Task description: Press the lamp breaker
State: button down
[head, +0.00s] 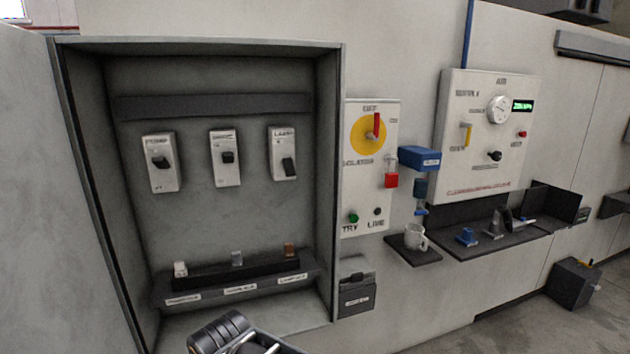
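The lamp breaker (283,153) is the rightmost of three pale switch plates on the back wall of a recessed grey cabinet. Its blurred top label seems to read LAMP. Its black toggle (288,167) sits lower on the plate than the toggles of the other two. The middle breaker (225,170) and the left breaker (160,178), which seems to read PUMP, hang beside it. Part of my arm with my gripper (252,343) shows at the bottom edge, well below the breakers and touching none of them. The fingers are cut off by the frame, so their opening is unclear.
The cabinet (338,200) has a raised frame and side walls. Its lower ledge (165,291) bears a dark rail with three small pieces. To the right are an isolator panel (352,205) with a red handle, a mug (416,238) on a shelf, and an air panel (470,170).

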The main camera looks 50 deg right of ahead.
aim_at(287, 163)
jog(key=z, duration=0.35)
jog(key=i, duration=0.4)
jog(key=z, duration=0.4)
